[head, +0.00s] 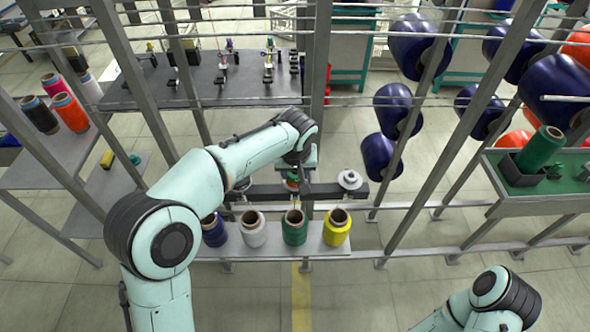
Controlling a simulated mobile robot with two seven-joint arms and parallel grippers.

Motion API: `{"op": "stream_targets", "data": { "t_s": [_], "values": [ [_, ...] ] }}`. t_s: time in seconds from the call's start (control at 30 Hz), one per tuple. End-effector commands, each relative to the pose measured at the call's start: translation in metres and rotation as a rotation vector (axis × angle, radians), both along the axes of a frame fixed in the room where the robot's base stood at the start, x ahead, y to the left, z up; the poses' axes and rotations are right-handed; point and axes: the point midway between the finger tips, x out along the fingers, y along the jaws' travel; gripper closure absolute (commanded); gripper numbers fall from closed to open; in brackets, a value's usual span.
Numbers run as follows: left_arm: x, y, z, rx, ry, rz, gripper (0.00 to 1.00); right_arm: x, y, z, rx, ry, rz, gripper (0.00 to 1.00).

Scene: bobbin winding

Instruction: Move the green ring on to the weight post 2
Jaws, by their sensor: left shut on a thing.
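My left arm reaches in from the left, and its gripper (298,182) points down over the middle of a dark bar (265,191) behind the row of spools. The gripper is shut on a small green ring (291,177), mostly hidden by the wrist and fingers. A post with a pale grey disc (349,180) stands at the bar's right end, to the right of the gripper. Another post at the left end is partly behind my arm. I cannot read any post numbers. My right arm shows at the lower right; its gripper is out of view.
Blue, white (253,229), green (294,227) and yellow (337,227) spools stand on a grey shelf in front of the bar. Metal frame uprights (316,70) rise around it. A green tray (540,200) with a green spool (540,150) is at the right.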

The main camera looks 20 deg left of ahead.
Motion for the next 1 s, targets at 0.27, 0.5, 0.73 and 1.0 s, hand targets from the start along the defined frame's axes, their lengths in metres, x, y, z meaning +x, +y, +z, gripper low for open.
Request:
{"op": "stream_targets", "data": {
  "t_s": [0.27,0.5,0.73,1.0],
  "values": [
    [0.001,0.000,0.019,0.000,-0.003,0.000,1.00,0.009,0.000,0.013,0.000,-0.010,0.000,0.57],
    [0.001,0.000,0.034,0.000,-0.002,0.000,1.00,0.016,0.000,0.023,0.000,-0.018,0.000,0.57],
    [0.000,0.000,0.041,0.000,-0.001,0.000,1.00,0.020,0.000,0.028,0.000,-0.022,0.000,0.57],
    [0.000,0.000,0.040,0.000,0.000,0.000,1.00,0.019,0.000,0.027,0.000,-0.021,0.000,0.57]
  ]
}}
